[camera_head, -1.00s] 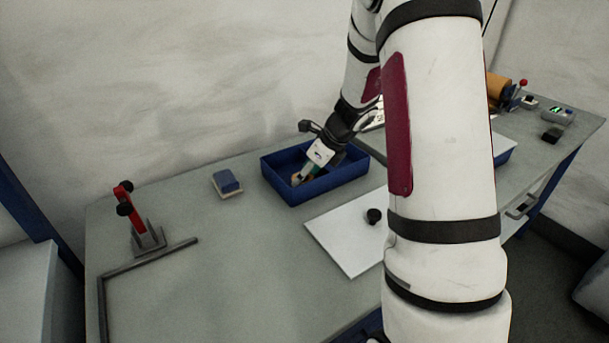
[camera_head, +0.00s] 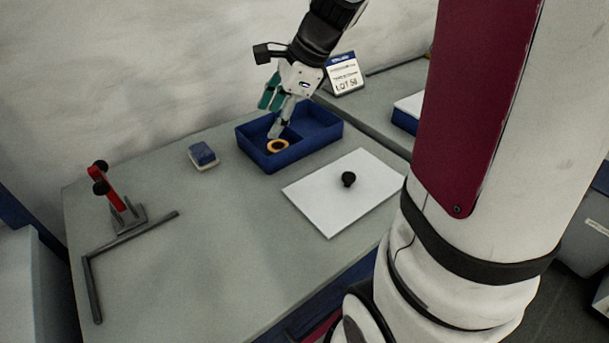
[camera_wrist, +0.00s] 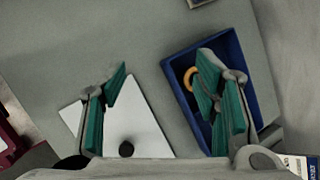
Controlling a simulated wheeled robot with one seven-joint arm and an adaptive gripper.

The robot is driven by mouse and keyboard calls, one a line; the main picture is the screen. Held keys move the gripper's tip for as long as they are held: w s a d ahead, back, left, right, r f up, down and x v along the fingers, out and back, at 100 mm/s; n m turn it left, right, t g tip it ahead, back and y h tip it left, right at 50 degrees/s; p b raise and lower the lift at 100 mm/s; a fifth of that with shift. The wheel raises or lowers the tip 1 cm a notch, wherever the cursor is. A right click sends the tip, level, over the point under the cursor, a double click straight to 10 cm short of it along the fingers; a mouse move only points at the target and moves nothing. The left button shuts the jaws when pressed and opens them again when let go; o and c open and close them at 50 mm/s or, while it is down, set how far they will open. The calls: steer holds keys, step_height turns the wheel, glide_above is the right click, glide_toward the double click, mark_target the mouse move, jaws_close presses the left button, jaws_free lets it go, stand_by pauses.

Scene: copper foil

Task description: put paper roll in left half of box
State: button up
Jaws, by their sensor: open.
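The paper roll is an orange-tan ring (camera_head: 277,146) that lies in the left part of the blue box (camera_head: 318,143), near its left front corner. In the wrist view the roll (camera_wrist: 189,79) is partly hidden by a finger, and the box (camera_wrist: 258,85) is at the right. My gripper (camera_head: 273,114) is open and empty, with its fingers spread above the left part of the box, apart from the roll. In the wrist view the two teal finger pads (camera_wrist: 162,82) stand wide apart, one over the box and one over the white board.
A white board with a black knob (camera_head: 348,179) lies in front of the box. A blue-topped block (camera_head: 203,155) is to the left. A red clamp (camera_head: 110,187) and a dark angle bar (camera_head: 130,236) are further left. A lot sign (camera_head: 343,75) stands behind. The front middle table is clear.

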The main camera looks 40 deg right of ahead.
steer(key=s+a+r+n+g+h, duration=0.1)
steer(key=s+a+r+n, duration=0.1)
steer(key=s+a+n, duration=0.4)
steer(key=s+a+r+n, duration=0.3)
steer(key=s+a+n, duration=0.1)
steer(key=s+n, duration=0.3)
steer(key=s+f+n+h, duration=0.1)
steer(key=s+n+h, duration=0.1)
steer(key=s+n, duration=0.7)
steer(key=shift+s+f+n, duration=0.2)
steer(key=shift+s+n, duration=0.1)
steer(key=shift+s, duration=0.3)
